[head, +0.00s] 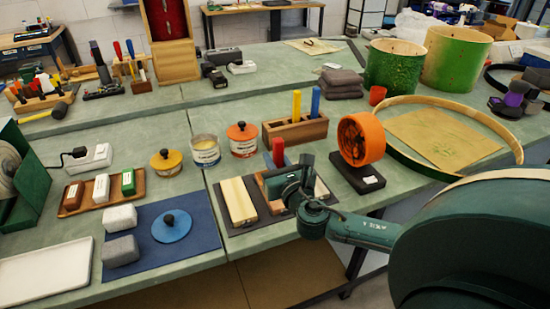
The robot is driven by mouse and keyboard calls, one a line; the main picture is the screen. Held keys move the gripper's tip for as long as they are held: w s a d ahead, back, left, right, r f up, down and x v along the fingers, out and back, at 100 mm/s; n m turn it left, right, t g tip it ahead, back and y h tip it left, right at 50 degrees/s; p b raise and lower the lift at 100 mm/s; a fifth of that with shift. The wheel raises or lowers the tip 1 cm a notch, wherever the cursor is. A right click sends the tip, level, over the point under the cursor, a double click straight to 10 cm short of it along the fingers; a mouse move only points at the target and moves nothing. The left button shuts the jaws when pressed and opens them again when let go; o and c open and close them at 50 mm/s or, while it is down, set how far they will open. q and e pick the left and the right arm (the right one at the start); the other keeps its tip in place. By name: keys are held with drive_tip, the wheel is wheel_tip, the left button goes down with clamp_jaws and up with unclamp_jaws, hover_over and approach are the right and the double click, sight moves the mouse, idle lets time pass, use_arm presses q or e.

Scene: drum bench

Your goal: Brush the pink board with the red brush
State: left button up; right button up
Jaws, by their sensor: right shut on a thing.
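The red brush (278,152) has its handle upright, rising just behind my right gripper (283,182). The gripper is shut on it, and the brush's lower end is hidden. Several boards lie in a row on a dark mat (232,230) at the front of the bench. The leftmost is a cream board (238,201). The others are partly hidden by my gripper. A pale board edge (321,188) shows right of the gripper; I cannot tell whether it is the pink board. My left gripper is out of view.
Behind stands a wooden holder (297,131) with yellow and blue handles. An orange ring-shaped fan (361,139) on a black base is close on the right. A blue mat (190,252) with a blue lid lies left.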

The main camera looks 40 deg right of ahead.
drive_tip(key=shift+s, duration=0.1)
drive_tip(key=shift+p+v, duration=0.55)
drive_tip(key=shift+v, duration=0.9)
drive_tip(key=shift+x, duration=1.55)
drive_tip(key=shift+p+x, duration=0.3)
drive_tip(key=shift+x, duration=1.2)
